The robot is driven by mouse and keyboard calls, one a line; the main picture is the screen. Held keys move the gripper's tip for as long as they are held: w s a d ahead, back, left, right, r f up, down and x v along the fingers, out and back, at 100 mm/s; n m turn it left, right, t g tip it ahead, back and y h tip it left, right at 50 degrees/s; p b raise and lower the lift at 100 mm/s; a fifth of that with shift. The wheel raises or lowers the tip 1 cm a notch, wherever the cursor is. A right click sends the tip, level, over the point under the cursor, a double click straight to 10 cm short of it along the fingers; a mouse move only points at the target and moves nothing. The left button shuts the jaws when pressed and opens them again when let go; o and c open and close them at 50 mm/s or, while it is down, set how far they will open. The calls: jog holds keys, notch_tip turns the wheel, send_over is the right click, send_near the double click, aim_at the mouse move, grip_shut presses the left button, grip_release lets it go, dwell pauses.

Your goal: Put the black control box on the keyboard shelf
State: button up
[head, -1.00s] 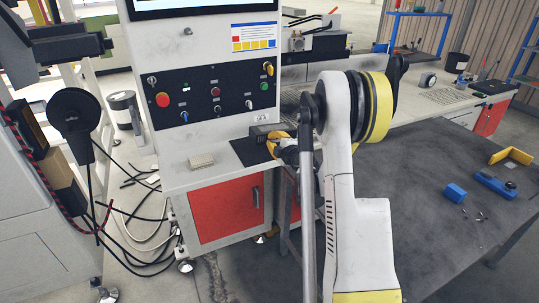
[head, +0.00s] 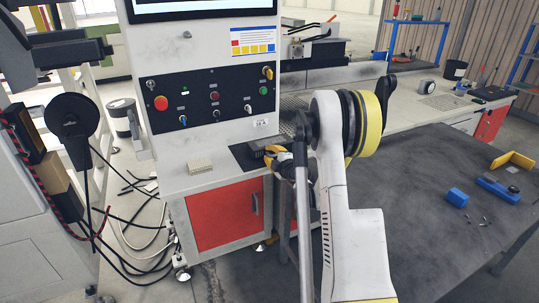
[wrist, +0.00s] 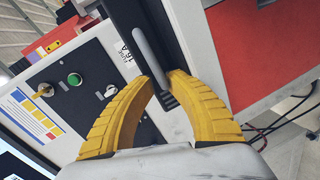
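My gripper (head: 270,156), with yellow fingers, is at the box's near right side in the head view. In the wrist view my fingertips (wrist: 163,80) are close together with the box's ribbed dark end (wrist: 168,101) between them. The gripper looks shut on the box. A grey strip of the box runs on past the tips. Whether its underside touches the shelf cannot be told.
A beige block (head: 200,167) lies on the shelf's left part. The control panel (head: 209,102) with knobs rises right behind the shelf. A red door (head: 224,214) is below. A dark table (head: 430,200) with blue pieces is at right. Cables lie on the floor at left.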

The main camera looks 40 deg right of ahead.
jog(key=p+v, duration=0.2)
jog(key=v, duration=0.9)
jog(key=s+a+r+m+g+y, duration=0.15)
jog(key=a+r, duration=0.25)
jog(key=a, duration=0.7)
jog(key=s+a+r+m+g+y, duration=0.1)
jog(key=a+r+m+g+y, duration=0.2)
jog(key=a, duration=0.8)
jog(key=s+a+r+m+g, duration=0.1)
jog(key=s+a+m, duration=0.3)
jog(key=s, duration=0.6)
jog(key=s+a+r+m+g, duration=0.1)
jog(key=s+a+m+g, duration=0.1)
jog(key=s+a, duration=0.6)
jog(key=shift+s+a+m+g+h, duration=0.35)
jog(key=shift+s+m, duration=0.5)
jog(key=shift+s, duration=0.35)
